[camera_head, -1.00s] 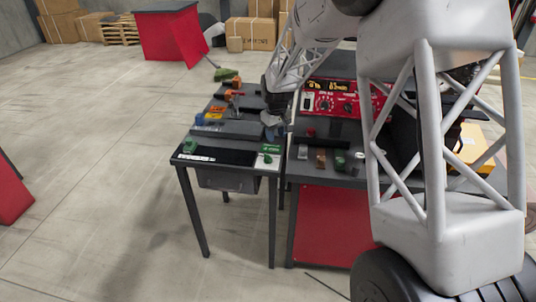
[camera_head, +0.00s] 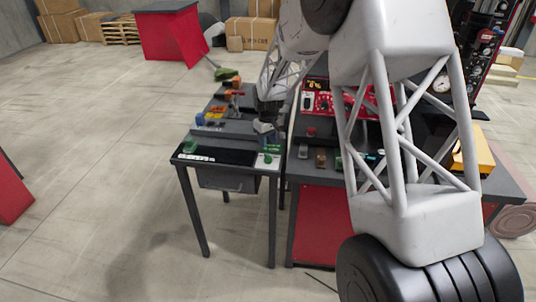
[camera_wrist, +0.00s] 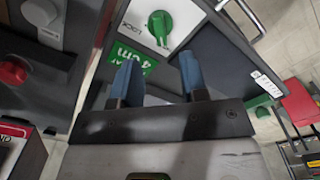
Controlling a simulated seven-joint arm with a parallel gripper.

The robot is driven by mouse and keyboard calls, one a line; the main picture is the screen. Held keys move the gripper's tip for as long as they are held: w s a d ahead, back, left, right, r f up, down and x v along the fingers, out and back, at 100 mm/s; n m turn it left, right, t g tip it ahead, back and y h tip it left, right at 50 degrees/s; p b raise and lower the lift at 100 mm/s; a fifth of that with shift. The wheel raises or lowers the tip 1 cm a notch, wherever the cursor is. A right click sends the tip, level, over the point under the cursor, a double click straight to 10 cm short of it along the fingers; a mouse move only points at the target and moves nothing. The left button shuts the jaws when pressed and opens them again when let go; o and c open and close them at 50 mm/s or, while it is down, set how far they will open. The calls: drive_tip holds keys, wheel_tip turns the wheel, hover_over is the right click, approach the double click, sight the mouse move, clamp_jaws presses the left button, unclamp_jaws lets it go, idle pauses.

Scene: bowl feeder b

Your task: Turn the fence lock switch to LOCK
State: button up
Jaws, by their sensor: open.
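The fence lock switch is a green knob (camera_wrist: 160,27) on a white plate (camera_wrist: 142,30) in the wrist view. Black lettering beside the knob reads upside down, apparently LOCK. The knob's pointer direction is hard to tell. The switch also shows at the table's front right corner in the head view (camera_head: 267,160). My gripper (camera_wrist: 158,62) is open and empty, its two blue fingers apart. The knob lies beyond the fingertips, roughly in line with the gap between them, not between the fingers. In the head view my gripper (camera_head: 268,140) hangs just above and behind the switch.
A green label (camera_wrist: 137,60) lies beside the plate. A red button (camera_wrist: 14,71) and a grey block (camera_wrist: 40,12) stand to the left. Orange and blue parts (camera_head: 200,119) lie at the table's left.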

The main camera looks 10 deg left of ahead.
sight(268, 155)
drive_tip(key=shift+f, duration=3.4)
clamp_jaws()
